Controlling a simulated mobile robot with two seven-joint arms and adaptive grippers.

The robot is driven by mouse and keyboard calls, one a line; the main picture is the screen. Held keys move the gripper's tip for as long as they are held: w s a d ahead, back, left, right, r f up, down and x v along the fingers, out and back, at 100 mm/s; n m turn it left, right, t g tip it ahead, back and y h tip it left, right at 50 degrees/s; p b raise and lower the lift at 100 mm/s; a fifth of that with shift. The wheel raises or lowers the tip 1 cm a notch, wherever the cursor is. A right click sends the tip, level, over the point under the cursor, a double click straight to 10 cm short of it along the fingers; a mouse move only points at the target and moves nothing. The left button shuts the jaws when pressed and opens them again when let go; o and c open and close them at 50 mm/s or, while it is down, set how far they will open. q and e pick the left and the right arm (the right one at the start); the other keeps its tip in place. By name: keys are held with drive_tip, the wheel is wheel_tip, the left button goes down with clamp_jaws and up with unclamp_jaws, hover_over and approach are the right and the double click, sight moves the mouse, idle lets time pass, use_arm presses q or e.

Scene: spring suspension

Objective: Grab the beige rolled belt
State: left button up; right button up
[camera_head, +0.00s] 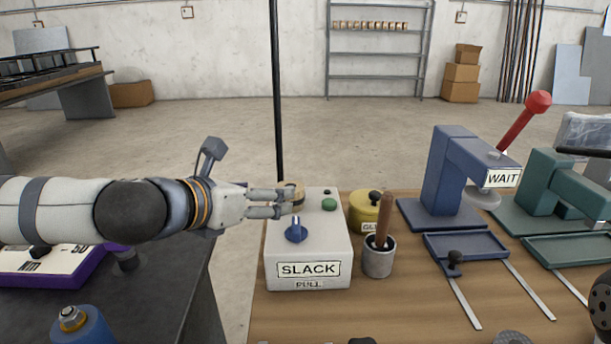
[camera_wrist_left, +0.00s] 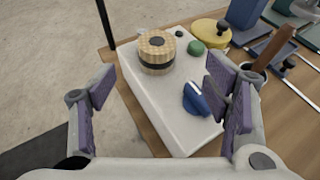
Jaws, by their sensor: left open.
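The beige rolled belt (camera_head: 292,189) is a short upright roll with a dark band around its side. It sits on top of the light grey box labelled SLACK (camera_head: 322,246), at the box's far left part. In the left wrist view the roll (camera_wrist_left: 157,46) lies ahead of the fingers, in the upper middle. My left gripper (camera_head: 284,203) is open and empty, with its fingertips close to the roll; they partly cover it in the head view. In the wrist view the purple-padded fingers (camera_wrist_left: 160,92) are spread to either side, short of the roll.
The box also bears a blue knob (camera_head: 296,231) and a green button (camera_head: 329,204). A yellow pot (camera_head: 370,212) and a grey cup (camera_head: 379,260) with a wooden handle stand to its right. Blue (camera_head: 452,180) and green (camera_head: 556,188) presses stand further right on the wooden table.

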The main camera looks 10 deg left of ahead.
sight(298, 201)
use_arm(q)
drive_tip(key=b+x, duration=0.1)
drive_tip(key=x, duration=0.4)
drive_tip(key=shift+s+d+f, duration=0.1)
drive_tip(key=shift+s+d, duration=0.05)
drive_tip(key=x, duration=0.6)
drive_tip(key=shift+w+a+b, duration=0.3)
drive_tip(key=shift+a, duration=0.05)
drive_tip(key=c, duration=1.4)
use_arm(e)
drive_tip(key=s+f, duration=0.2)
drive_tip(key=shift+s+g, duration=0.4)
